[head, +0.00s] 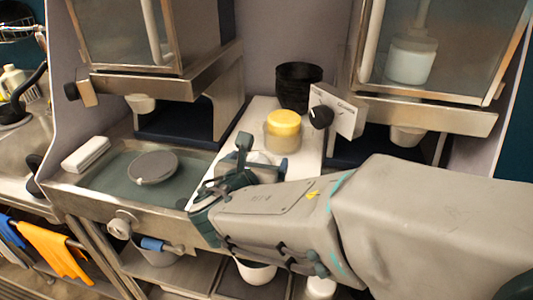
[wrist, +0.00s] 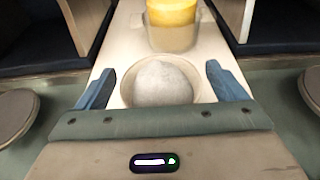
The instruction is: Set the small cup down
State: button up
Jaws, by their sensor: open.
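The small cup (wrist: 162,84) stands between my fingers in the wrist view, on a pale counter strip. It looks round and light, with a whitish, domed top or filling. My gripper (wrist: 162,85) is open, with one blue finger on each side of the cup and a small gap showing on both sides. In the head view my gripper (head: 238,165) is over the front part of the strip, and my arm and fingers hide much of the cup (head: 266,160).
A yellow-topped clear jar (head: 283,131) stands just behind the cup. A black container (head: 298,86) is farther back. Metal dispensers (head: 165,80) flank the strip. A round grey lid (head: 152,167) and a white block (head: 86,154) lie on the left tray (head: 110,178).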

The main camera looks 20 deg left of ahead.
jog(key=v, duration=1.2)
